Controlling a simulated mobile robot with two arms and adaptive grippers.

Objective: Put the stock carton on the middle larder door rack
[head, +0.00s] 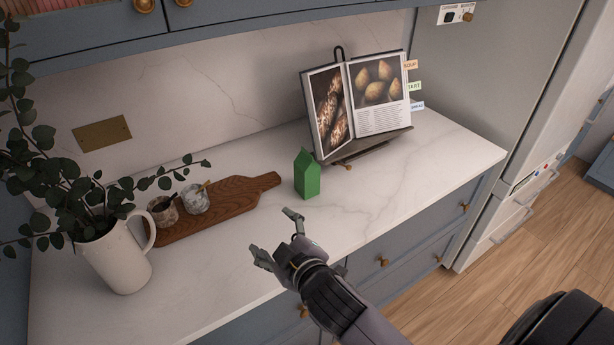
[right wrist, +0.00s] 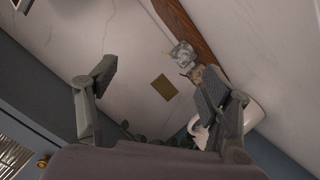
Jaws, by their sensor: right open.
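The stock carton is a green carton with a gabled top (head: 307,175), standing upright on the white marble counter (head: 380,205) in front of the cookbook stand. My right gripper (head: 277,234) is open and empty above the counter's front edge, in front of the carton and to its left in the head view, apart from it. The right gripper also shows in the right wrist view (right wrist: 155,95), its two fingers spread with nothing between them. The carton is not seen in the right wrist view. My left gripper is not in view. No larder door rack can be made out.
An open cookbook (head: 375,85) on a stand is behind the carton. A wooden board (head: 235,205) with two small pots lies to the left, beside a white jug of leafy stems (head: 120,262). The counter right of the carton is clear. A tall pale appliance (head: 525,170) stands at right.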

